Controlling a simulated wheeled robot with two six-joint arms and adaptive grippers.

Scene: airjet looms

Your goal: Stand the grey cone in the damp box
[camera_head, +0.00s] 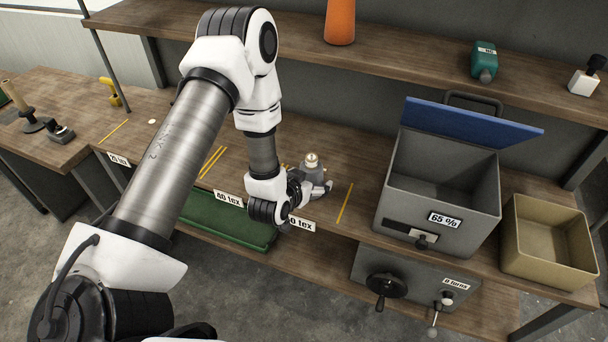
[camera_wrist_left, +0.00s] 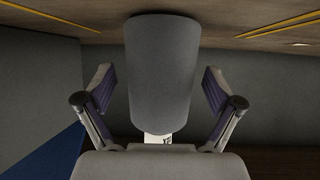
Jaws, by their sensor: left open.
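The grey cone (camera_wrist_left: 163,70) stands between the two fingers of my left gripper (camera_head: 318,186) in the left wrist view, with a gap on each side. In the head view only the cone's pale top (camera_head: 312,160) shows clearly, above the gripper; the wrist and fingers hide much of the rest. The left gripper is open around the cone, near the 50 tex label on the bench. The damp box (camera_head: 400,208) is the grey box marked 65 %, to the right, with its blue lid (camera_head: 470,128) raised. Its visible inside looks empty. My right gripper is not in view.
An open tan bin (camera_head: 550,272) stands right of the damp box. A green tray (camera_head: 215,222) lies below the bench's front edge. Yellow lines divide the bench.

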